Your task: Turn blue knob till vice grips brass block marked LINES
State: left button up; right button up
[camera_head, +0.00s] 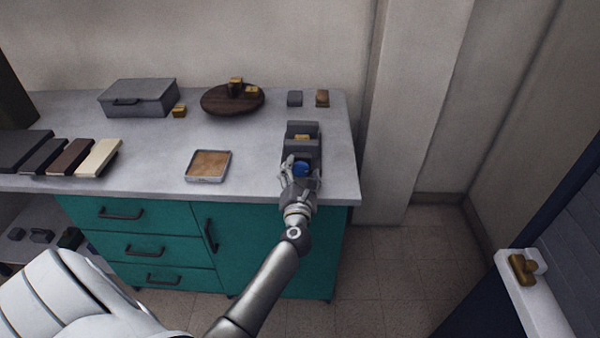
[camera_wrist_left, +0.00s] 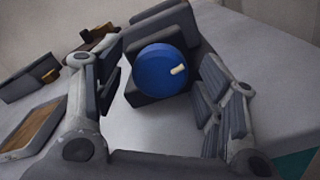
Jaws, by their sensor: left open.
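A dark grey vice (camera_head: 302,131) stands near the right end of the worktop. A brass block (camera_head: 302,138) sits between its jaws; I cannot read any marking or tell whether the jaws touch it. The blue knob (camera_head: 301,168) is on the vice's near side. It also shows large in the left wrist view (camera_wrist_left: 160,72), with a pale peg-like mark pointing right. My left gripper (camera_head: 301,178) is open, its fingers on either side of the knob, with gaps visible in the wrist view (camera_wrist_left: 160,105). My right gripper is not in view.
A shallow tray (camera_head: 207,180) lies left of the vice. A dark round board (camera_head: 214,107) with brass pieces, a grey box (camera_head: 139,98), a brass block (camera_head: 179,111) and several book-like covers (camera_head: 98,157) lie farther left. Two small blocks (camera_head: 295,98) sit behind the vice.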

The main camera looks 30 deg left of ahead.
pick_arm(q)
jog(key=shift+c, duration=0.3)
jog(key=c, duration=1)
jog(key=m+p, duration=0.3)
jog(key=shift+r, duration=0.15)
jog(key=m+p, duration=0.3)
jog(key=m, duration=0.1)
jog(key=shift+m, duration=0.4)
jog(key=m+p, duration=0.2)
jog(key=m, duration=0.2)
jog(key=shift+p, duration=0.35)
jog(key=shift+m+p, duration=0.8)
jog(key=shift+m, duration=1.2)
jog(key=shift+f, duration=0.2)
